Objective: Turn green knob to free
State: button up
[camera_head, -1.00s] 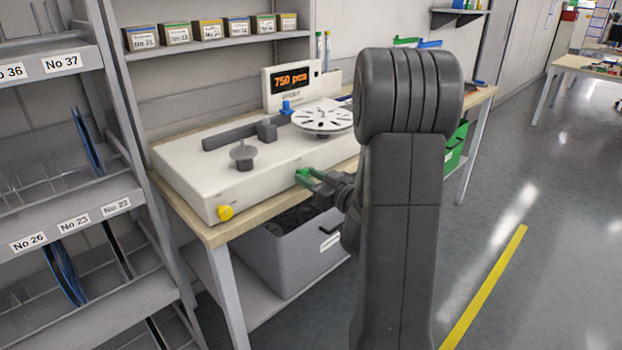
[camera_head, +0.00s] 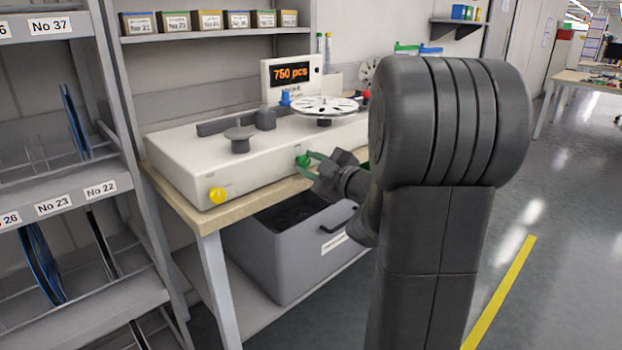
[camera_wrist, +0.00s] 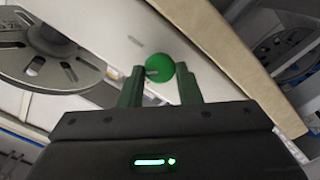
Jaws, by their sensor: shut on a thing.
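The green knob (camera_head: 302,160) sits on the front face of the white counting machine (camera_head: 180,178), to the right of a yellow knob (camera_head: 217,195). My gripper (camera_head: 309,161) reaches it from the right at the front of the machine. In the wrist view, the round green knob (camera_wrist: 159,66) lies between the tips of the two green fingers of my gripper (camera_wrist: 162,74), which is shut on it. A small pale mark shows on the knob near the left finger. Any lettering around the knob is too small to read.
The machine stands on a wooden-topped bench (camera_head: 215,222) with a grey bin (camera_head: 290,262) below. A display (camera_head: 291,72) reads 750 pcs. A white reel (camera_head: 324,105) lies on top. A reel rack (camera_head: 40,180) stands at left; floor at right is clear.

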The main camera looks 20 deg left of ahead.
jog(key=n+b, duration=0.4)
jog(key=shift+f+n, duration=0.3)
jog(key=shift+f, duration=0.05)
jog(key=n+b, duration=0.4)
jog(key=shift+r, duration=0.1)
jog(key=shift+r+n, duration=0.1)
jog(key=shift+n, duration=0.2)
jog(key=o, duration=0.9)
jog(key=shift+o, duration=0.2)
jog(key=p+v, duration=0.3)
jog(key=v, duration=1.1)
